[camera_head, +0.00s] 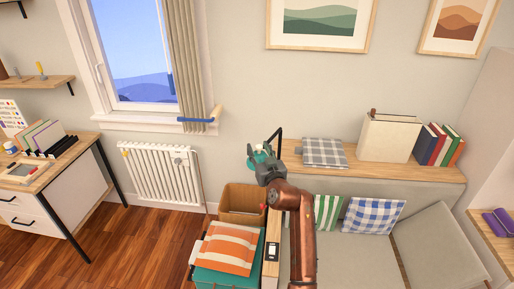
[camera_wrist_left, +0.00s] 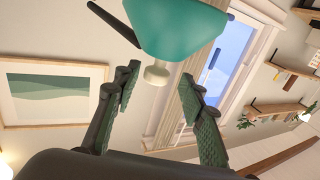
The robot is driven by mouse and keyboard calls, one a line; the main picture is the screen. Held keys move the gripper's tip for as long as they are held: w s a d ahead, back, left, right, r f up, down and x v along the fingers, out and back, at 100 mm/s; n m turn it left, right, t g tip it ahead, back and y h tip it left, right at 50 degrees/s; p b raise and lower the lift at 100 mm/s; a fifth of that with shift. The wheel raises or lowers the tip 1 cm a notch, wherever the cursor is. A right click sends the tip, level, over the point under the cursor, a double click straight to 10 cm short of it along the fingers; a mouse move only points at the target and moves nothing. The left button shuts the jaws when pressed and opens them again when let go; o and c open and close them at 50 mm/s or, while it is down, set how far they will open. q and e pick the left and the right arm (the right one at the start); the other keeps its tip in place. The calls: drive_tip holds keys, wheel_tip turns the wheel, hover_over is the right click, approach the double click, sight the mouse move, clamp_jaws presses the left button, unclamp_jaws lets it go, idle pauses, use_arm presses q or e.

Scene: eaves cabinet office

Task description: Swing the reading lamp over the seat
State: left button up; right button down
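The reading lamp has a teal shade (camera_head: 256,154) on a black arm (camera_head: 280,139) at the left end of the shelf behind the seat. In the left wrist view the teal shade (camera_wrist_left: 175,25) fills the top middle, with a cream knob (camera_wrist_left: 157,75) under it. My left gripper (camera_head: 260,165) is at the shade in the head view. Its fingers (camera_wrist_left: 160,72) are spread on either side of the knob, with gaps visible. The grey seat (camera_head: 345,255) is at the lower right, partly hidden by my left arm. My right gripper is not in view.
The shelf (camera_head: 350,165) holds a folded checked cloth (camera_head: 325,152), a cream box (camera_head: 388,137) and several books. Cushions (camera_head: 372,215) lie on the seat. Floor at the left is clear.

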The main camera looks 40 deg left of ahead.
use_arm(q)
drive_tip(key=b+v, duration=0.1)
drive_tip(key=v, duration=0.5)
drive_tip(key=shift+d, duration=0.3)
drive_tip(key=shift+w, duration=0.15)
idle(0.5)
